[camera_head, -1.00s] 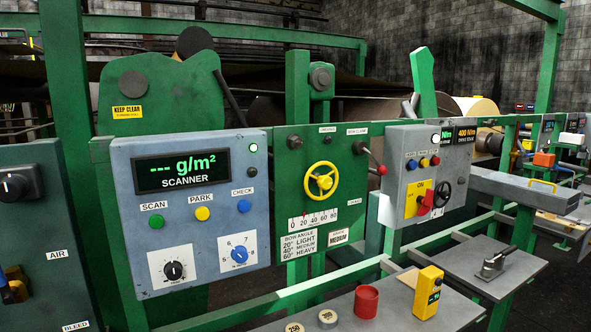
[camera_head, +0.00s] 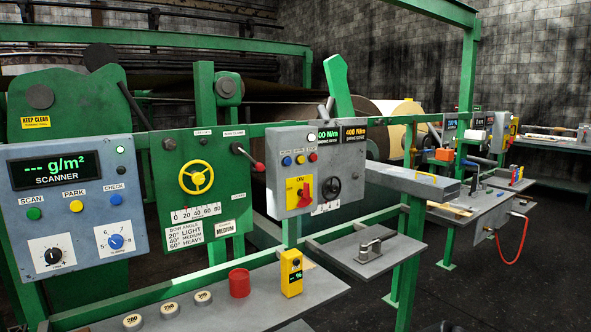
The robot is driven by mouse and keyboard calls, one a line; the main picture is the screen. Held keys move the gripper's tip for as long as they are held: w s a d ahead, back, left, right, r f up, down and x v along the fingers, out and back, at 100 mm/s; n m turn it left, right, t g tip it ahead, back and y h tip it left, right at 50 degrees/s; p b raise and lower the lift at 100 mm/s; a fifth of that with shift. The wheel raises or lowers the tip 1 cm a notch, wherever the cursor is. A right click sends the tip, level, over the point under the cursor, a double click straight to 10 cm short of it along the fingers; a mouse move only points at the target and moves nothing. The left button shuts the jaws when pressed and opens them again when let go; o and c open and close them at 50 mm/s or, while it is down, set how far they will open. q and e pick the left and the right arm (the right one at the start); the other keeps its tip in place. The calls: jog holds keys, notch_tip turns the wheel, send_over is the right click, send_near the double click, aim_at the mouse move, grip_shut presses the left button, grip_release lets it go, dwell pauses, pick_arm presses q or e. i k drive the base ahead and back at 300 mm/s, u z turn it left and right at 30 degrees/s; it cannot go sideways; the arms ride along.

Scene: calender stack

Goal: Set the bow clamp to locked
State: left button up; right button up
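The bow clamp is a dark lever with a red knob (camera_head: 260,167) at the upper right of the green bow panel (camera_head: 165,168). Its arm slopes down to the right from a dark pivot (camera_head: 236,148). A small label (camera_head: 234,133) that appears to read bow clamp sits above the pivot. Another small label (camera_head: 238,196), too small to read surely, is lower on the panel's right edge. The knob hangs above that lower label, apart from it.
A yellow handwheel (camera_head: 196,178) is left of the lever. A grey control box (camera_head: 300,165) with a red switch stands close on its right. A shelf below holds a red cup (camera_head: 239,283), a yellow meter (camera_head: 291,272) and several round weights (camera_head: 168,310).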

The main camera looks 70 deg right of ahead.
aim_at(260, 167)
jog(key=u, duration=0.05)
jog(key=k, duration=0.1)
jog(key=z, duration=1.45)
